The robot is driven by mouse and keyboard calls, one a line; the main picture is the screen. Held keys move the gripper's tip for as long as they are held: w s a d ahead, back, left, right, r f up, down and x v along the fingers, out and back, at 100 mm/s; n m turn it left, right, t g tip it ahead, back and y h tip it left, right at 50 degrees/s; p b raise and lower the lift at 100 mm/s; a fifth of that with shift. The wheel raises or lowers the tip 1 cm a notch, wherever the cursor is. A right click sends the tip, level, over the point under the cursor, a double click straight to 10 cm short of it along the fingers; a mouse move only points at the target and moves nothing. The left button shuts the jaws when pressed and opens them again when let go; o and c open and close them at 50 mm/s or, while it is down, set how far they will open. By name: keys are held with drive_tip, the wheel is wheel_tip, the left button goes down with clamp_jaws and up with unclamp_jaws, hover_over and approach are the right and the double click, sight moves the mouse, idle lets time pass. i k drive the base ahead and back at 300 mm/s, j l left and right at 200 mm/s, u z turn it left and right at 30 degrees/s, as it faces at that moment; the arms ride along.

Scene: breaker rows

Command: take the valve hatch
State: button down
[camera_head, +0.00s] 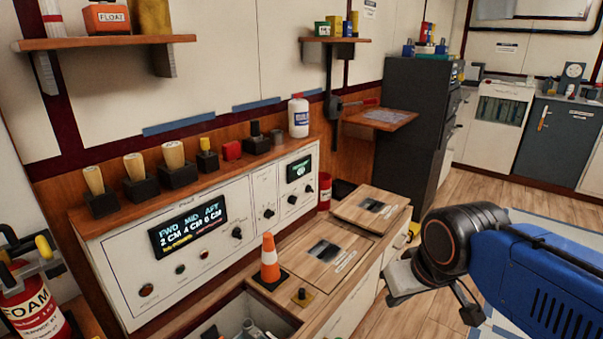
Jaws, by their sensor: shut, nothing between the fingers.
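Two wooden panels with dark pictures and small labels lie on the low bench below the control panel, and either could be the valve hatch; the labels are too small to read. The nearer panel (313,270) lies flat next to an orange cone. The farther panel (350,214) lies behind it, seeming slightly raised. My gripper (393,296) is shut and empty, to the right of both panels and apart from them as seen here. Its fingertips are small and hard to make out.
An open bin (285,318) with loose items is at the front. A red cylinder (325,190) stands behind.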

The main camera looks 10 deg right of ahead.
sight(371, 208)
drive_tip(key=k+l, duration=0.1)
drive_tip(key=l, duration=0.45)
drive_tip(key=i+l, duration=0.1)
drive_tip(key=l, duration=0.3)
drive_tip(key=i+l, duration=0.15)
drive_tip(key=l, duration=0.3)
drive_tip(key=i+l, duration=0.1)
drive_tip(key=l, duration=0.3)
drive_tip(key=i+l, duration=0.1)
drive_tip(key=l, duration=0.35)
drive_tip(key=i+l+u, duration=0.1)
drive_tip(key=l, duration=0.3)
drive_tip(key=i+l, duration=0.15)
drive_tip(key=i, duration=0.2)
drive_tip(key=i+l, duration=0.15)
drive_tip(key=i, duration=0.25)
drive_tip(key=i+l, duration=0.15)
drive_tip(key=i, duration=0.2)
